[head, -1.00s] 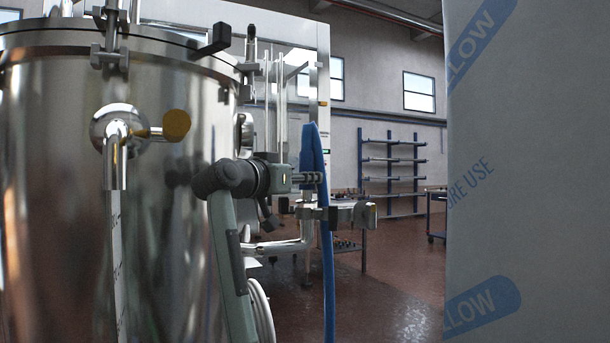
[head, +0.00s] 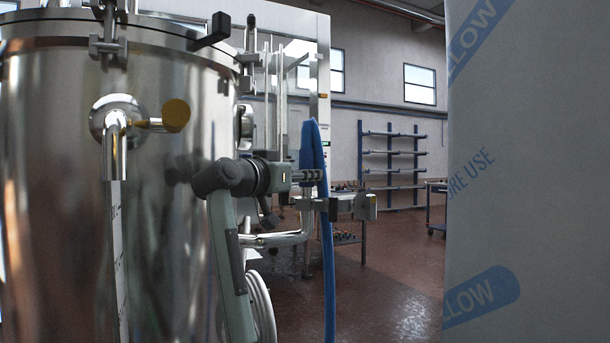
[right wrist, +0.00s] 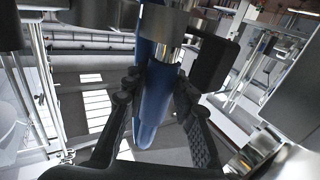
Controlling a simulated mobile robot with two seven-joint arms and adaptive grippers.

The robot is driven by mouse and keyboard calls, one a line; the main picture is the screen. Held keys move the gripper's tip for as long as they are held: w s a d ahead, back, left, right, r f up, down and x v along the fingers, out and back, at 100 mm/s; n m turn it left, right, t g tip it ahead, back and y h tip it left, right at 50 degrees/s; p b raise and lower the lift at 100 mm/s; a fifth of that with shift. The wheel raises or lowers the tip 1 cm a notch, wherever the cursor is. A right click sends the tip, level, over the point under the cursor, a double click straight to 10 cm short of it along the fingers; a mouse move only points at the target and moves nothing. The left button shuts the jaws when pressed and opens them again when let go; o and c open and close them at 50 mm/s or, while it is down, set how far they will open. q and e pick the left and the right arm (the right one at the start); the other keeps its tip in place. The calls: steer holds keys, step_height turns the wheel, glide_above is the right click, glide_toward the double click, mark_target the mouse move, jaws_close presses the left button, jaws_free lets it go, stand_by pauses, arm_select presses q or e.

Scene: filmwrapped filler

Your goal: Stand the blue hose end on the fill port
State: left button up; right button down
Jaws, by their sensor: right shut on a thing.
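The blue hose (head: 313,150) is bent over at the top in the head view, and a long run hangs down to the bottom edge. My right gripper (head: 308,177) is shut on the hose just below this bend. The right wrist view shows the blue hose (right wrist: 153,95) between the two dark fingers, with a steel collar (right wrist: 165,20) at the top edge. A steel pipe with a clamped fitting (head: 340,205), likely the fill port, lies just below the gripper. The hose and gripper partly hide it; I cannot tell whether the hose end touches it. My left gripper is not in view.
A film-wrapped block (head: 530,150) closes off the right. A blue rack (head: 392,165) stands behind, with open red-brown floor (head: 400,270) between.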

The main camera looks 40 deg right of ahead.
steer(key=shift+f, duration=0.2)
stand_by(0.6)
steer(key=c, duration=1.1)
jaws_free()
steer(key=shift+c, duration=0.2)
steer(key=shift+f, duration=0.1)
steer(key=v, duration=0.7)
steer(key=shift+a, duration=0.25)
